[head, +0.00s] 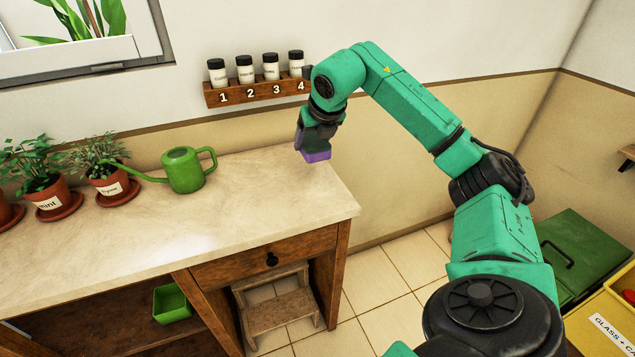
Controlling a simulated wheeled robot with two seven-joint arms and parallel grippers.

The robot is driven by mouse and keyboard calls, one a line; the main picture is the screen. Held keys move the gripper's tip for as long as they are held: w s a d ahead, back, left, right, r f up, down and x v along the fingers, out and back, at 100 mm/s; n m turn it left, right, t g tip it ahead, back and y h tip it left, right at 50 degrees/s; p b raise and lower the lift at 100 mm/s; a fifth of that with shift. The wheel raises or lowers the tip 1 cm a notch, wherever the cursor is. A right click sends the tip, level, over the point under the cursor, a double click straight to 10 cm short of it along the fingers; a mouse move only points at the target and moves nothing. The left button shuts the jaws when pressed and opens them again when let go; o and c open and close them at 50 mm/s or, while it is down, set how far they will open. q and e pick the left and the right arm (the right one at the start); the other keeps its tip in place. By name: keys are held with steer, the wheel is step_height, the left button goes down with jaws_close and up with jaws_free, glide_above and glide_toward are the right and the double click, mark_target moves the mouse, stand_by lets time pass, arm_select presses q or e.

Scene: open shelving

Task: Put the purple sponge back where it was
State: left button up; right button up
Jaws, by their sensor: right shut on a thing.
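The purple sponge (316,156) is in my right gripper (314,148), above or at the right end of the counter. The gripper points down and is shut on the sponge, hiding its upper part. I cannot tell whether the sponge touches the counter top (255,190). My left gripper is not in view.
A green watering can (184,170) and potted herbs (108,183) stand on the counter to the left. A wall rack (262,91) numbered 1 to 4 holds jars. A green bin (172,303) sits on the lower shelf and a step stool (281,308) below. The counter's front right is clear.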

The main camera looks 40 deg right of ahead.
mark_target(312, 187)
steer(key=f, duration=1.2)
steer(key=shift+s+d+f+p, duration=0.1)
steer(key=shift+d+f+p, duration=0.1)
steer(key=shift+f+p, duration=0.15)
steer(key=shift+f+b, duration=0.25)
steer(key=shift+b, duration=0.1)
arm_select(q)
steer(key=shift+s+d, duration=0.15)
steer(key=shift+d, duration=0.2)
arm_select(e)
steer(key=o, duration=1.1)
steer(key=shift+r, duration=0.1)
steer(key=shift+o, duration=0.2)
steer(key=shift+r, duration=0.2)
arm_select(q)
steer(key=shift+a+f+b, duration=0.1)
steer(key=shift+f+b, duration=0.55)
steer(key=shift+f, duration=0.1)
arm_select(e)
steer(key=v, duration=1.2)
